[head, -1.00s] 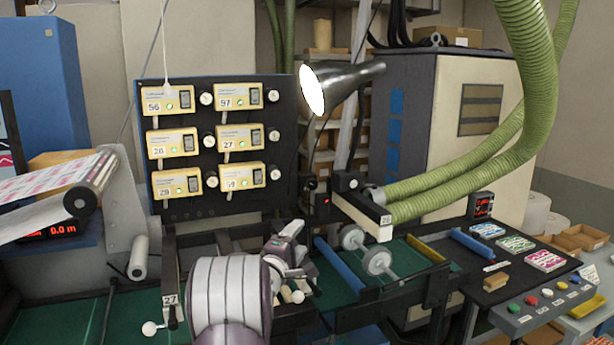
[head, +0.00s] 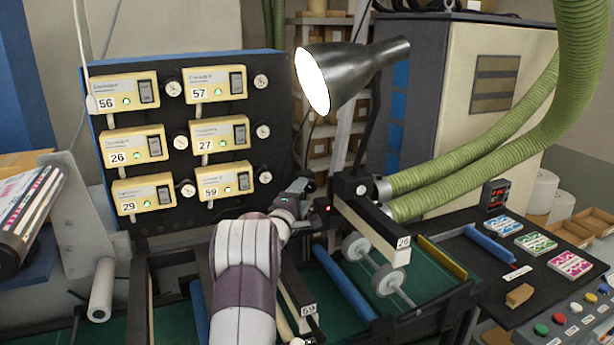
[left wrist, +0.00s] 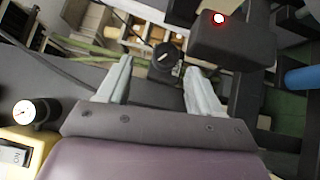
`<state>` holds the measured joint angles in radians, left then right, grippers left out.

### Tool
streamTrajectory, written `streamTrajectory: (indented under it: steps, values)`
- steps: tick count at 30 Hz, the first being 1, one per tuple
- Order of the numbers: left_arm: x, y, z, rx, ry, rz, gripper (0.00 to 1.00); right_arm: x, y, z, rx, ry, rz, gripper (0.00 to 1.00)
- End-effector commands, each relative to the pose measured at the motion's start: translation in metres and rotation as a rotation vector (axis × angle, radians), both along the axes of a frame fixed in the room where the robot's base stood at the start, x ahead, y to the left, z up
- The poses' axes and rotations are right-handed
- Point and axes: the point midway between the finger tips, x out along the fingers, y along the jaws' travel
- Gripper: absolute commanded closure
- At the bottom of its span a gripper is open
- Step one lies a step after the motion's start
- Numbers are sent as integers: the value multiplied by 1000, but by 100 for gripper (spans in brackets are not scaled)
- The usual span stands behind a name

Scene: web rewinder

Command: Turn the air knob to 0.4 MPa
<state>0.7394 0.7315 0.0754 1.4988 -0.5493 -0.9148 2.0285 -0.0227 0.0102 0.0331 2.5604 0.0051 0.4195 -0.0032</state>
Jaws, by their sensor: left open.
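The black air knob (left wrist: 166,56) has a pale pointer line and shows in the left wrist view, ahead of and between my two pale fingertips. In the head view the knob (head: 309,187) is small, just beyond my left gripper (head: 298,190). My left gripper (left wrist: 157,75) is open, its fingers on either side of the knob's line; I cannot tell if they touch it. A round gauge with a white face (left wrist: 31,112) shows at the left of the wrist view. Its reading is too small to tell. My right gripper is not in view.
A dark box with a red light (left wrist: 235,38) sits close to the right fingertip. The panel (head: 265,105) of yellow controllers stands left of the gripper. A black lamp (head: 345,80) hangs above, and green hoses (head: 470,165) run at the right.

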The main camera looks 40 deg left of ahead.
Motion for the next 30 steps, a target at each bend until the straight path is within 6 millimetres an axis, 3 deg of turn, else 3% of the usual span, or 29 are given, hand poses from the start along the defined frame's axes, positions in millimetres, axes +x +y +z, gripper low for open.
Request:
streamTrajectory:
  steps: [1,7,19,20,24,25,30]
  values:
    - [9,3,6,-2,2,0,35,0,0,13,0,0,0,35]
    - [35,11,5,-1,2,0,35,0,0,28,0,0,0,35]
    - [43,14,3,0,1,1,35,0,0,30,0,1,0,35]
    - [43,14,3,0,1,1,38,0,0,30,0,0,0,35]
    - [43,14,3,0,1,1,84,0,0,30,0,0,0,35]
    - [43,14,3,0,1,1,91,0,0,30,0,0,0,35]
    - [43,14,3,0,2,1,91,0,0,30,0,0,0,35]
